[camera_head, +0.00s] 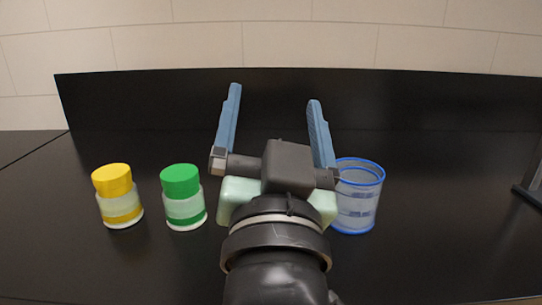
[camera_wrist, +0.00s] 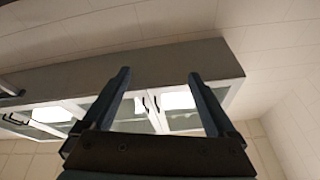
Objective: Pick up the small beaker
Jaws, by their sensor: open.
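The small beaker (camera_head: 358,196) is a clear, bluish cup with a blue rim. It stands upright on the black bench, right of centre in the head view. My gripper (camera_head: 273,96) is open and empty, with its two blue fingers pointing up and away, left of the beaker in the picture. Part of my gripper overlaps the beaker's left edge in the picture; I cannot tell that they touch. In the wrist view my open fingers (camera_wrist: 160,82) frame wall cabinets, and the beaker is not seen there.
A jar with a yellow lid (camera_head: 117,196) and a jar with a green lid (camera_head: 183,198) stand on the bench (camera_head: 440,200) at left. A black upright panel (camera_head: 430,98) runs along the back. The bench right of the beaker is mostly clear. Wall cabinets (camera_wrist: 150,112) show in the wrist view.

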